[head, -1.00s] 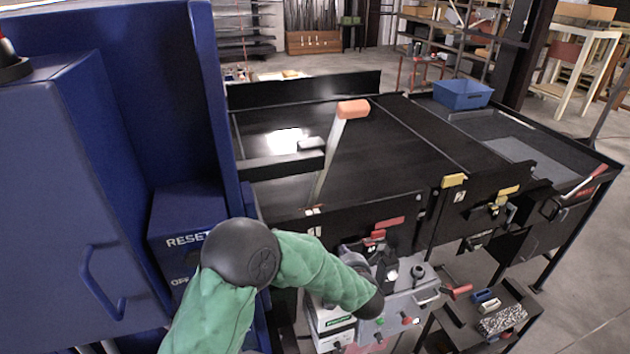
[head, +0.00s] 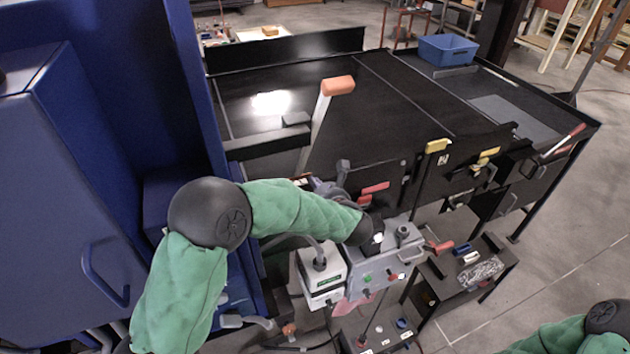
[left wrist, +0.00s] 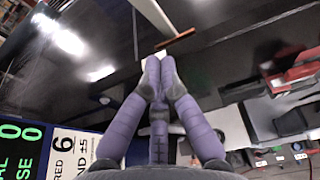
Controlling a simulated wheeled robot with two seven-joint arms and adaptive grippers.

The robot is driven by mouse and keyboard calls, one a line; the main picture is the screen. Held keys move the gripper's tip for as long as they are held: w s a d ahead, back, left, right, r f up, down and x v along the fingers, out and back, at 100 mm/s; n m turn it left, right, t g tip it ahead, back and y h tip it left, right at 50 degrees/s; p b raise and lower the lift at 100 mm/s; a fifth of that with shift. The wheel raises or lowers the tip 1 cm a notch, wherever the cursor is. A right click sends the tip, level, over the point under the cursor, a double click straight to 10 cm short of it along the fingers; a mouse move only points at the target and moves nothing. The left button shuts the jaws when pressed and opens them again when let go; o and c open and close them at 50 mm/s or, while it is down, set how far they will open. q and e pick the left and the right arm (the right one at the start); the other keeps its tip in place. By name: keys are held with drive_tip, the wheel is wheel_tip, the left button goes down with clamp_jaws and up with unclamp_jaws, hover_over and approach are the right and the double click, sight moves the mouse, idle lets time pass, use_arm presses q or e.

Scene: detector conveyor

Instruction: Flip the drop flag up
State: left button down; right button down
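No part is labelled as the drop flag, so I cannot tell which one it is. A red tab (head: 375,188) is on the conveyor's black front side, right of my left gripper. A pale lever (head: 318,125) with an orange handle (head: 338,86) slants up behind the gripper. My left gripper (head: 341,168) is at the conveyor's near edge, partly hidden by my arm. In the left wrist view, its purple fingers (left wrist: 160,66) are together, with nothing clearly held. A small white piece and a brown strip (left wrist: 176,39) are just beyond the tips. My right gripper is out of view.
Yellow tabs (head: 437,146) are farther right on the conveyor front. A grey control box (head: 375,268) with buttons stands below my left forearm. A blue cabinet (head: 75,190) blocks the left side. A blue bin (head: 447,50) sits on the far right. Floor is open at right.

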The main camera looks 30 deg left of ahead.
sight(301, 167)
use_arm(q)
drive_tip(key=p+x, duration=0.2)
drive_tip(key=x, duration=0.6)
drive_tip(key=shift+d, duration=0.1)
